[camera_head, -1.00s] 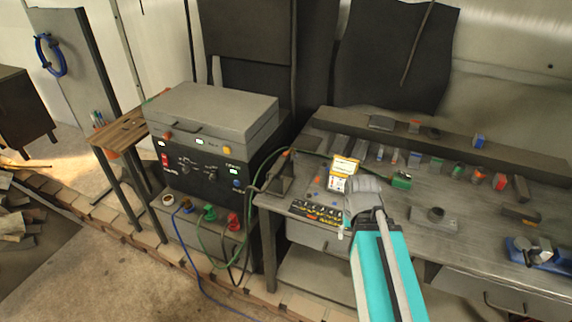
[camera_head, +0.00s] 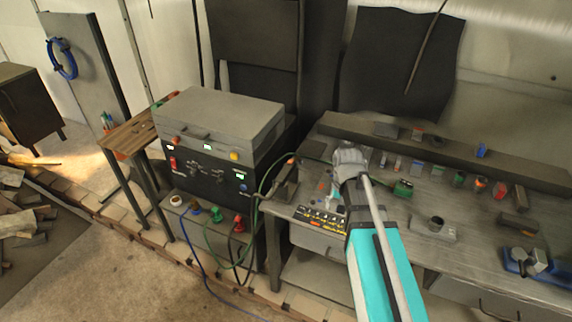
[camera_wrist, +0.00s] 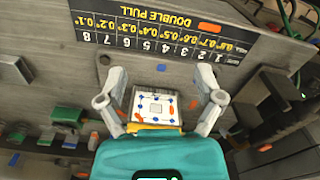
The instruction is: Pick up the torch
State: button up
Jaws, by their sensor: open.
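My gripper (camera_wrist: 161,75) is open, its two pale fingers apart in the wrist view. In the head view the arm's end hangs over the left part of the workbench, with the fingers mostly hidden. A dark angled item with an orange tip (camera_head: 286,180), beside a green cable, stands at the bench's left end; it looks like the torch, but I cannot be sure. A dark shape at the right of the wrist view (camera_wrist: 278,95) seems to be the same item, to the side of the fingers. A white box with blue marks (camera_wrist: 155,108) shows between the fingers.
A black "DOUBLE PULL" chart (camera_wrist: 160,35) lies on the bench edge. A green block (camera_head: 403,188) and several small parts lie right of my arm. A blue-based device (camera_head: 530,262) sits at the far right. The machine (camera_head: 215,165) stands left of the bench.

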jog(key=w+a+r+m+p, duration=0.1)
jog(key=w+a+r+p, duration=0.7)
jog(key=w, duration=0.3)
notch_tip(320, 180, up, 5)
jog(key=m+p, duration=0.2)
jog(key=p, duration=0.2)
send_over(287, 167)
jog(key=shift+d, duration=0.1)
jog(key=shift+b, duration=0.3)
notch_tip(287, 167, down, 8)
jog(key=b, duration=0.8)
jog(key=shift+f, duration=0.25)
jog(key=shift+s+f+b, duration=0.1)
jog(key=shift+f+b, duration=2.5)
jog(key=shift+b, duration=0.2)
